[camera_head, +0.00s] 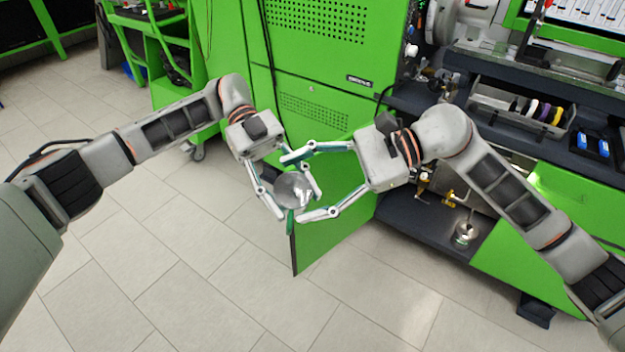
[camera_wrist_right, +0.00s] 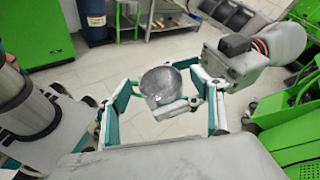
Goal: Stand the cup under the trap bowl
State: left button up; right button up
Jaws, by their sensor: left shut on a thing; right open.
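A shiny round metal cup (camera_head: 291,187) is held in the air in front of the open green cabinet door. My left gripper (camera_head: 297,200) is shut on it. My right gripper (camera_head: 293,176) is open, with its fingers spread on either side of the cup. The right wrist view shows the cup (camera_wrist_right: 162,83) between the right gripper's fingers, with my left gripper (camera_wrist_right: 180,95) coming in from the right. Small gaps seem to show beside the cup there. I cannot surely identify the trap bowl; brass fittings (camera_head: 452,198) show in the bench's lower bay.
A shiny round metal vessel (camera_head: 465,234) stands on the dark lower shelf (camera_head: 425,228) of the bench. The green door (camera_head: 335,222) stands out into the room beside the bay. The tiled floor in front is clear. A tool tray (camera_head: 520,105) is on the bench.

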jog(key=c, duration=1.2)
pick_arm(q)
jog(key=o, duration=1.2)
pick_arm(e)
jog(key=shift+c, duration=0.6)
